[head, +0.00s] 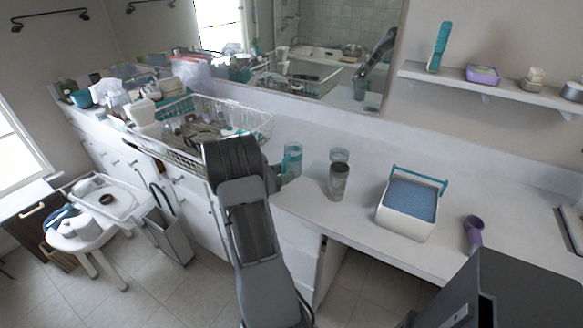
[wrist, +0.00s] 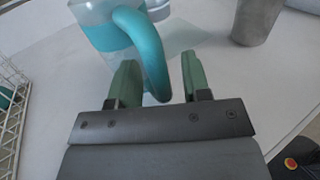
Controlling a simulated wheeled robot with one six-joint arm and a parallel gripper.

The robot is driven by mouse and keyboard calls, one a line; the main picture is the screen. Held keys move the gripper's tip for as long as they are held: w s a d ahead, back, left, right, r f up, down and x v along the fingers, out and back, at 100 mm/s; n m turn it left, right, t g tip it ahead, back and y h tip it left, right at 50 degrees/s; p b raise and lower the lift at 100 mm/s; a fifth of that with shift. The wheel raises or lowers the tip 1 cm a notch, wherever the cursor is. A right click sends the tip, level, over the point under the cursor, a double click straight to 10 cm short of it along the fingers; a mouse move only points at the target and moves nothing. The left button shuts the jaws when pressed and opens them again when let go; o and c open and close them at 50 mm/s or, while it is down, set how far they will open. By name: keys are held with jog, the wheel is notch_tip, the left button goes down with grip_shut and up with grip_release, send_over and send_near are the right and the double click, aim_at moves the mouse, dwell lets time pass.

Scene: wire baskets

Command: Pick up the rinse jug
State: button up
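The rinse jug (head: 293,154) is a clear and teal jug standing on the white counter, just beyond the end of my arm. In the wrist view the jug (wrist: 97,36) is at the top left, with its curved teal handle (wrist: 149,45) toward me. My gripper (wrist: 159,80) is open, its two green fingers apart. The lower part of the handle shows between the fingers, with a gap to the right finger; whether the left finger touches it I cannot tell. In the head view my gripper (head: 280,174) is partly hidden by my arm.
A grey metal cup (head: 339,181) stands right of the jug; it also shows in the wrist view (wrist: 257,20). A white wire basket (head: 250,122) is to the left. A white caddy (head: 400,222) with a teal handle and a purple scoop (head: 473,232) are farther right.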

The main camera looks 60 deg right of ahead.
aim_at(284, 163)
grip_shut()
dwell(0.7)
jog(key=shift+r, duration=0.5)
notch_tip(284, 163, up, 2)
jog(key=shift+r, duration=0.25)
jog(key=s+a+r+p, duration=0.1)
jog(key=s+a+r, duration=0.7)
jog(key=s, duration=0.3)
jog(key=shift+s+a+r, duration=0.15)
jog(key=shift+a+r, duration=0.05)
jog(key=shift+r, duration=0.55)
